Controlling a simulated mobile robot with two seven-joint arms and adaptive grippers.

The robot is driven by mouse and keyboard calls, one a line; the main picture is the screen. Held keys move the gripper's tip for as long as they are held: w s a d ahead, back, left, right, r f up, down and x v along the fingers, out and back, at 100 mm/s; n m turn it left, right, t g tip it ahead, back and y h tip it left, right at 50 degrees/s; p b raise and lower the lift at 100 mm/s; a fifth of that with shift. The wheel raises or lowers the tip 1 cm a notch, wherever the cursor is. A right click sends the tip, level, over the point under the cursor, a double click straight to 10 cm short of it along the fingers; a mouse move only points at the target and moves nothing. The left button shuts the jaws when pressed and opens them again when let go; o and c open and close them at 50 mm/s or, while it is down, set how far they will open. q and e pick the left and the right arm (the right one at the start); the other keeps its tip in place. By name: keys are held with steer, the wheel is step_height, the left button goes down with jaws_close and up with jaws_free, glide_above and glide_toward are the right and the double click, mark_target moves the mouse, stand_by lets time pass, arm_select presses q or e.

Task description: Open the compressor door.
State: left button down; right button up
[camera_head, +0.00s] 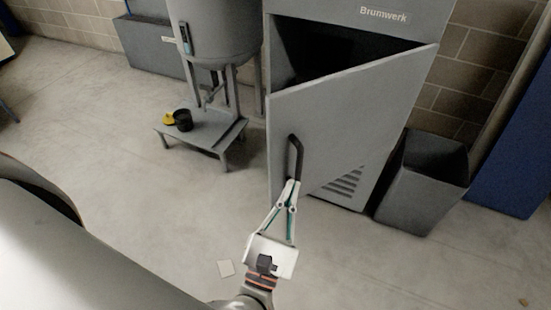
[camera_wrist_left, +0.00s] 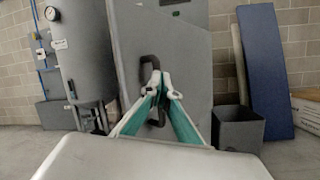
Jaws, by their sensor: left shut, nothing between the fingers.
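The compressor door (camera_head: 345,125) is a grey panel with a vent grille at its lower right. It stands partly open on the grey Brunwerk cabinet (camera_head: 365,12), with a dark gap above its top edge. A black bar handle (camera_head: 295,155) is on the door's left side. My left gripper (camera_head: 291,184) is shut and empty, with its fingertips at the lower end of the handle. In the left wrist view the fingertips (camera_wrist_left: 161,87) overlap the handle (camera_wrist_left: 150,72); whether they touch it I cannot tell. My right gripper is not in view.
A grey tank (camera_head: 215,30) on legs stands left of the cabinet, with a low platform (camera_head: 205,135) holding a black cup and a yellow item. A grey bin (camera_head: 425,180) stands to the right. The floor in front is mostly clear.

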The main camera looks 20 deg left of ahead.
mark_target(270, 150)
arm_select(q)
steer(key=w+a+f+m+g+h+b, duration=0.15)
steer(key=w+a+m+g+h, duration=0.3)
steer(key=a+m+h, duration=0.65)
steer(key=w+a+f+m+g+h+b, duration=0.1)
steer(key=w+a+m+g+h+b, duration=0.3)
steer(key=a+m, duration=0.8)
steer(key=shift+w+d+r+m+g+p, duration=0.15)
steer(key=shift+w+d+m, duration=0.25)
steer(key=shift+d, duration=1.75)
steer(key=shift+w+d+m+g+p, duration=0.25)
steer(key=shift+w+d, duration=0.2)
steer(key=shift+d, duration=1.65)
steer(key=shift+w+d+r+m+g+p, duration=0.1)
steer(key=shift+w+d+m+g, duration=0.25)
steer(key=shift+d, duration=1.8)
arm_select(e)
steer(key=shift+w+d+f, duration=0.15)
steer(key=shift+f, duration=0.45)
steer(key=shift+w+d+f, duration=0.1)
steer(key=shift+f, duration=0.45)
